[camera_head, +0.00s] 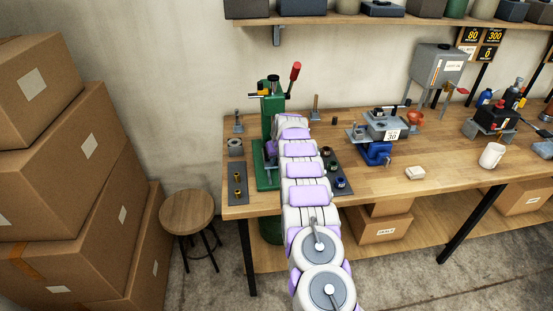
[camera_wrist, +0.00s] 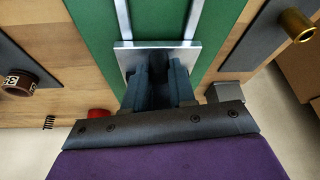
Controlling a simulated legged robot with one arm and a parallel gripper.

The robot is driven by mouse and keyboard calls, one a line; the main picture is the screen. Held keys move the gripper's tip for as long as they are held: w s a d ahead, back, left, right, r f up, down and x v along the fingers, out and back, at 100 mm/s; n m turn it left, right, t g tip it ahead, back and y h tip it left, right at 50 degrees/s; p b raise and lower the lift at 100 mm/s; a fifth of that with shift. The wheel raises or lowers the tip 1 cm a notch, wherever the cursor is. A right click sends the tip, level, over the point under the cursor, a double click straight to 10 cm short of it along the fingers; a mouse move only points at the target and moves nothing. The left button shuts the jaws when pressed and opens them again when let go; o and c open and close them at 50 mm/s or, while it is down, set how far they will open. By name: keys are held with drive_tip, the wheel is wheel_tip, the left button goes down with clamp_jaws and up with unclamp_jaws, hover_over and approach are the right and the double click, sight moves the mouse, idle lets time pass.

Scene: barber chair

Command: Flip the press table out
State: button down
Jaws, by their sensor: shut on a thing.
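The green press (camera_head: 269,115) with a red-tipped lever stands at the left end of the wooden bench. My arm reaches over the bench to it and hides much of its front. In the wrist view the press table is a silver plate (camera_wrist: 190,52) with two silver rails running up over the green base (camera_wrist: 158,18). My gripper (camera_wrist: 160,68) has its dark fingers close together at the middle of the plate, shut on the press table. The fingers hide the exact spot they hold. In the head view the fingertips are hidden by my arm.
Dark mats with small bushings lie either side of the press on the bench (camera_head: 460,200). A stool (camera_head: 187,212) and stacked cardboard boxes (camera_head: 60,150) are at left.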

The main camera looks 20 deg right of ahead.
drive_tip(key=shift+s, duration=0.15)
drive_tip(key=shift+s+a+r+p, duration=0.1)
drive_tip(key=shift+s+a, duration=0.35)
drive_tip(key=shift+s, duration=1.1)
drive_tip(key=shift+s+a+f+p, duration=0.15)
drive_tip(key=shift+s+a, duration=0.3)
drive_tip(key=shift+s, duration=1.1)
drive_tip(key=shift+s+a+r+p, duration=0.15)
drive_tip(key=shift+s+a, duration=0.3)
drive_tip(key=shift+s, duration=1.1)
drive_tip(key=shift+s+f, duration=0.15)
drive_tip(key=shift+f, duration=0.05)
drive_tip(key=c, duration=1.3)
unclamp_jaws()
drive_tip(key=shift+s, duration=0.1)
drive_tip(key=shift+o, duration=0.8)
drive_tip(key=shift+s+r, duration=0.1)
drive_tip(key=shift+r, duration=0.05)
drive_tip(key=shift+o, duration=1)
drive_tip(key=p+v, duration=0.2)
drive_tip(key=v, duration=1.5)
